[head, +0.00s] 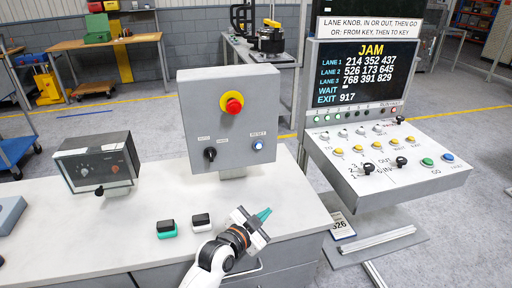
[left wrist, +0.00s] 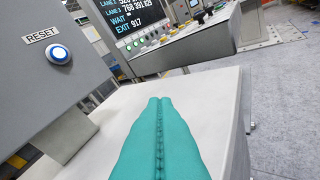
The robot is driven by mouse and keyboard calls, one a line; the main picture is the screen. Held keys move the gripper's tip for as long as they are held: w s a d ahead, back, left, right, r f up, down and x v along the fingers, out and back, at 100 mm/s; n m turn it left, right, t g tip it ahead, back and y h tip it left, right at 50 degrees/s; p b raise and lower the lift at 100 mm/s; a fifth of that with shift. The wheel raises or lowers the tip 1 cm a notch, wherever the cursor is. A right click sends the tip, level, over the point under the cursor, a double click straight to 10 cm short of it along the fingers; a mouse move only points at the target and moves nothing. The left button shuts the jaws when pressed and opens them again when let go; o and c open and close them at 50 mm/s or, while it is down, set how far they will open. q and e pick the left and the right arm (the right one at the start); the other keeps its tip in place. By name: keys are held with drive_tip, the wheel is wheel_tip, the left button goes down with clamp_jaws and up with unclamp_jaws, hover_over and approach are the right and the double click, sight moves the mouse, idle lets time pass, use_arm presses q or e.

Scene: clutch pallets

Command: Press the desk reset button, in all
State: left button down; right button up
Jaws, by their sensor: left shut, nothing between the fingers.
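The reset button (head: 258,145) is a blue-white lit round button at the lower right of a grey control box on the white desk, with a RESET label above it. It also shows in the left wrist view (left wrist: 58,54), at the upper left, with a glowing ring. My left gripper (head: 264,214) is over the desk's front right part, in front of and below the box. Its teal fingers (left wrist: 157,125) are shut together with nothing between them, apart from the button. My right gripper is not in view.
The grey box (head: 198,110) also carries a red mushroom button (head: 232,104) and a black knob (head: 210,154). Two small blocks with black tops, one green (head: 166,229) and one white (head: 201,222), stand left of my gripper. A lane console (head: 390,165) stands at the right, its screen reading JAM.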

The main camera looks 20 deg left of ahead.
sight(259, 145)
use_arm(q)
drive_tip(key=w+a+r+m+t, duration=0.1)
drive_tip(key=w+r+t, duration=0.3)
drive_tip(key=r, duration=0.5)
drive_tip(key=w, duration=0.2)
drive_tip(key=shift+w+a, duration=0.2)
drive_tip(key=shift+w, duration=0.15)
drive_tip(key=w+a+b, duration=0.5)
drive_tip(key=w+b, duration=0.1)
drive_tip(key=w, duration=0.1)
drive_tip(key=shift+w, duration=0.15)
idle(1.5)
drive_tip(key=shift+w+a+b, duration=0.2)
drive_tip(key=shift+w+b, duration=0.1)
drive_tip(key=shift+w, duration=0.05)
